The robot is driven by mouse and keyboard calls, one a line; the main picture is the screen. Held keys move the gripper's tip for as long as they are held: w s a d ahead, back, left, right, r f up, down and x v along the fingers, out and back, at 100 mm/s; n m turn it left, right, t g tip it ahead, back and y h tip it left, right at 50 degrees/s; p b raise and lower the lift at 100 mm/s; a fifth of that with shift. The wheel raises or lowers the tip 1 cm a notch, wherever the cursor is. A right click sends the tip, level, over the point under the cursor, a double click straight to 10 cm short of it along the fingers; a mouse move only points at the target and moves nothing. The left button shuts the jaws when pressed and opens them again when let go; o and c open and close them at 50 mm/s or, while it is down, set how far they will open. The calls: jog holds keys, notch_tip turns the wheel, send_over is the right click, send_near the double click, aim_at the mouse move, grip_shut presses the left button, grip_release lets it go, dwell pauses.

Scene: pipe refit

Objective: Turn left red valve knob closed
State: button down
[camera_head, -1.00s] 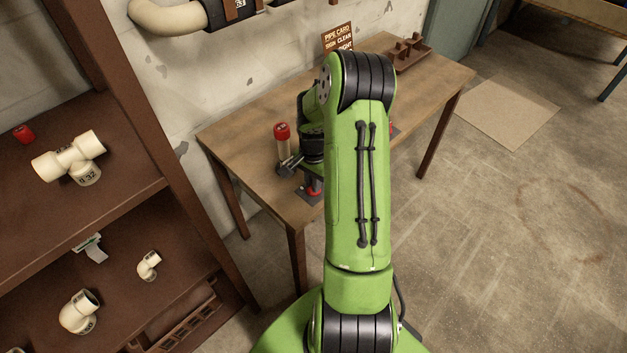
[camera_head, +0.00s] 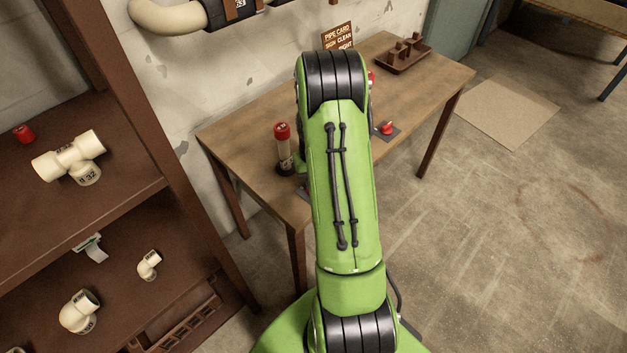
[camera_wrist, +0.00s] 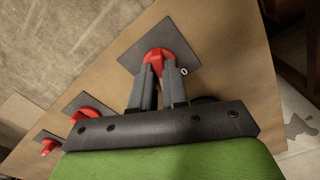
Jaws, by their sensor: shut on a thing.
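In the wrist view, a red valve knob (camera_wrist: 157,55) stands on a dark square plate (camera_wrist: 183,45) with a white "0" mark beside it. My gripper (camera_wrist: 158,76) has its two fingers closed on this knob, one on either side. Two more red knobs, a middle one (camera_wrist: 92,114) and an outer one (camera_wrist: 50,146), sit on dark plates to the left in that view. In the head view, my green arm hides the gripper and the gripped knob. One red knob (camera_head: 387,129) on a dark plate shows right of the arm.
The wooden table (camera_head: 232,133) stands against the wall. A red-capped tube (camera_head: 284,150) stands left of my arm. A brown tray (camera_head: 403,58) and a sign (camera_head: 338,37) are at the back. A shelf (camera_head: 125,185) with pipe fittings is at left.

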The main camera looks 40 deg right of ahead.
jog(key=n, duration=0.5)
jog(key=shift+n, duration=0.4)
dwell(0.3)
jog(key=c, duration=1.1)
grip_release()
jog(key=shift+c, duration=0.2)
jog(key=shift+r, duration=0.1)
notch_tip(320, 180, up, 16)
jog(key=p, duration=0.4)
jog(key=shift+f, duration=0.2)
